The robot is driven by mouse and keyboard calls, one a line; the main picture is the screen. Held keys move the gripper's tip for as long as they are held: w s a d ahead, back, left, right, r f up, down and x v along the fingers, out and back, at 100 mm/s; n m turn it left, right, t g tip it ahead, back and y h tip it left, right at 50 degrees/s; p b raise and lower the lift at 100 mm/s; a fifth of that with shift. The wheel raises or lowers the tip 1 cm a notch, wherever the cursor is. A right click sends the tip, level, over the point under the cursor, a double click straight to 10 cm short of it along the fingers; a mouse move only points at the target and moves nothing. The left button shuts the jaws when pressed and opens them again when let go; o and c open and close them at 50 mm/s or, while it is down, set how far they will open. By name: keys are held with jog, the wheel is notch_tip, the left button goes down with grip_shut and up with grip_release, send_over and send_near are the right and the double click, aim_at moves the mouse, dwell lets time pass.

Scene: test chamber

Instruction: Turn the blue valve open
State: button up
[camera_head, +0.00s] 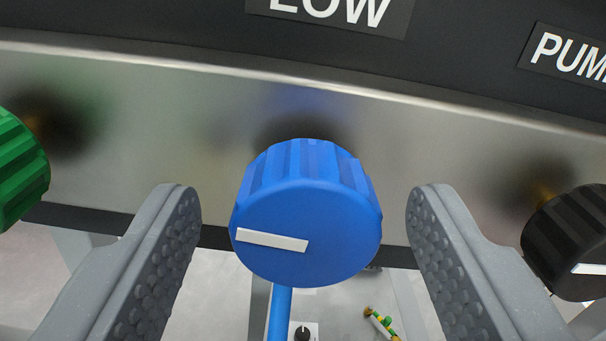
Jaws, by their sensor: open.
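The blue valve (322,255) is a ribbed round knob on the metal panel, in the middle of the head camera view. Its front face carries a white bar that runs nearly level from the left edge to about the middle, tilted slightly down to the right. My gripper (305,215) is open, with one grey dimpled finger on the left of the blue valve and one on the right. A gap shows between each finger and the knob. No contact is visible.
A green knob (18,170) is at the left edge and a black knob (572,245) at the right edge. The metal panel (210,125) runs behind them. A blue pipe (280,312) drops below the valve. Small blurred items (382,323) lie on the floor below.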

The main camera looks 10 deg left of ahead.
jog(key=shift+w, duration=0.2)
jog(key=c, duration=1)
jog(key=shift+a+n, duration=0.1)
jog(key=shift+n, duration=0.6)
jog(key=o, duration=1)
